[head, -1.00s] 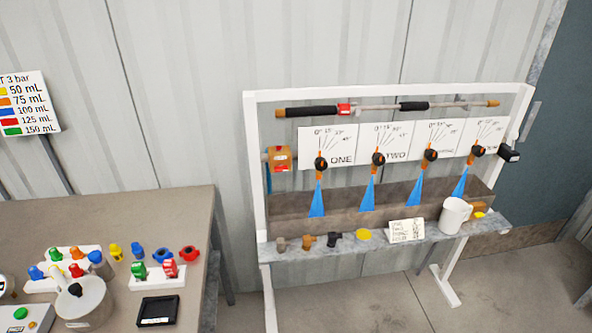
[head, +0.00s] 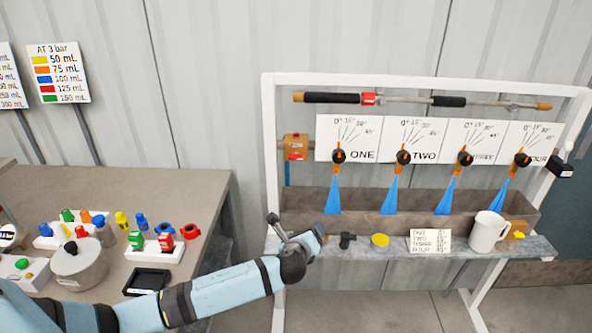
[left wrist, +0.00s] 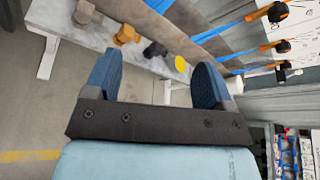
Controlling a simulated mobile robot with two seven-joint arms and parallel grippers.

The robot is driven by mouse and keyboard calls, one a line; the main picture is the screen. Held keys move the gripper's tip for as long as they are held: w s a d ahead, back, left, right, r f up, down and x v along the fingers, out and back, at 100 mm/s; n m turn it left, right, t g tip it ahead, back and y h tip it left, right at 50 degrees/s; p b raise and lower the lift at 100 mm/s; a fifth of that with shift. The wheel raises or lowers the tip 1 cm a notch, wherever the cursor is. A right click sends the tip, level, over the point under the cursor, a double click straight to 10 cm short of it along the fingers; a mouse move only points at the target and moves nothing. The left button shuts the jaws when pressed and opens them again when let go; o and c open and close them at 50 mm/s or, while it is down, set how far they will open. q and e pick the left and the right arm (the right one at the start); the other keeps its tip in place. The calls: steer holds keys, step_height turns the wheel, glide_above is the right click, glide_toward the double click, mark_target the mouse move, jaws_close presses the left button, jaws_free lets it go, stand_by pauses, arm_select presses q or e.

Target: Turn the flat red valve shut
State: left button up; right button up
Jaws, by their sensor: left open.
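A small red block (head: 369,98) sits on the horizontal pipe with black grips (head: 332,98) at the top of the white frame. An orange-brown box with a red patch (head: 296,147) is at the frame's left side. I cannot tell which of these, if either, is the flat red valve. My left gripper (head: 296,226) is open and empty, in front of the left end of the rack's shelf, below the box and pipe. In the left wrist view its blue fingers (left wrist: 152,70) are spread apart, with the shelf edge beyond. My right gripper is not in view.
The shelf (head: 345,255) holds a black fitting (head: 347,240), a yellow disc (head: 380,240), a card (head: 430,240) and a white mug (head: 488,232). Several nozzles spray blue fans into the trough (head: 300,220). The table (head: 190,190) at left carries coloured nozzles.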

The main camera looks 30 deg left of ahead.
mark_target(296, 158)
arm_select(q)
steer(key=w+a+r+m+t+y+b, duration=0.2)
steer(key=w+a+r+m+y, duration=0.25)
steer(key=w+a+r, duration=0.4)
steer(key=shift+y, duration=0.35)
steer(key=x, duration=0.8)
steer(key=r+x, duration=0.1)
steer(key=x, duration=0.3)
steer(key=shift+s+a, duration=0.1)
steer(key=shift+a, duration=0.25)
steer(key=c, duration=0.9)
